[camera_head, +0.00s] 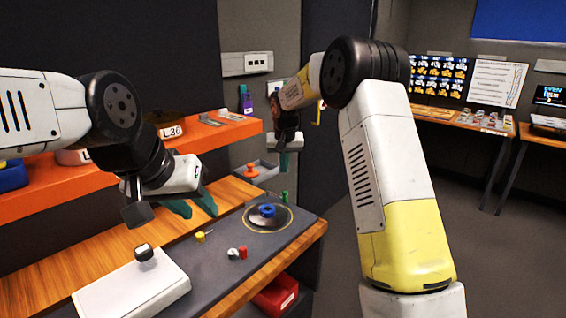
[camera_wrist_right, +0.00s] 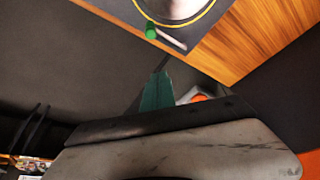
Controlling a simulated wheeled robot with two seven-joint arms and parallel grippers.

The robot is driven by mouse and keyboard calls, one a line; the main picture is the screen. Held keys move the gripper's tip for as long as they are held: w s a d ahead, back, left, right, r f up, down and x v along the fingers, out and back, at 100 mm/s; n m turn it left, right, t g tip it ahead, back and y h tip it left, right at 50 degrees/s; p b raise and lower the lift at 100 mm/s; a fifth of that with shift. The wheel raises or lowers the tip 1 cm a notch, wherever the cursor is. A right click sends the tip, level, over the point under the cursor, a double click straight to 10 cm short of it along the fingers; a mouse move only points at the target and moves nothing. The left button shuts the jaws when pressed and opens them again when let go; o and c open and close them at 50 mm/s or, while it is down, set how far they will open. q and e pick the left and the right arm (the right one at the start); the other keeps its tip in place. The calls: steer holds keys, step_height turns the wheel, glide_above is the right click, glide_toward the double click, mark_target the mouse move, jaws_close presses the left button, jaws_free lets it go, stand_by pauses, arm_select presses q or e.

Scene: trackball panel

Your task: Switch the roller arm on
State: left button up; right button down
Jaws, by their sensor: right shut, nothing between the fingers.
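A dark panel mat (camera_head: 225,268) lies on the wooden bench. I cannot tell for sure which part is the roller arm. My right gripper (camera_head: 284,164) is shut and empty, above and beyond the green knob, apart from it.
A yellow knob (camera_head: 200,237), a white knob (camera_head: 233,253) and a red knob (camera_head: 243,252) stand on the mat. A white box (camera_head: 130,292) with a black ball knob (camera_head: 144,252) is at the front left. An orange shelf (camera_head: 215,136) overhangs the bench.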

mark_target(283, 198)
steer(key=f, duration=0.5)
steer(key=shift+s+f, duration=0.2)
steer(key=shift+s, duration=0.15)
steer(key=shift+s+d+f, duration=0.1)
steer(key=shift+s+f, duration=0.1)
steer(key=shift+s, duration=0.5)
steer(key=shift+s+a+m, duration=0.3)
steer(key=shift+s+m, duration=0.05)
steer(key=shift+m, duration=0.35)
steer(key=shift+s+a+m+h, duration=0.4)
steer(key=shift+a+m+h, duration=0.1)
steer(key=shift+m, duration=0.2)
steer(key=a+m, duration=0.1)
steer(key=m, duration=0.1)
steer(key=s+a+m+h, duration=0.1)
steer(key=m, duration=0.1)
steer(key=shift+s+g, duration=0.1)
steer(key=shift+g, duration=0.2)
steer(key=shift+d, duration=0.1)
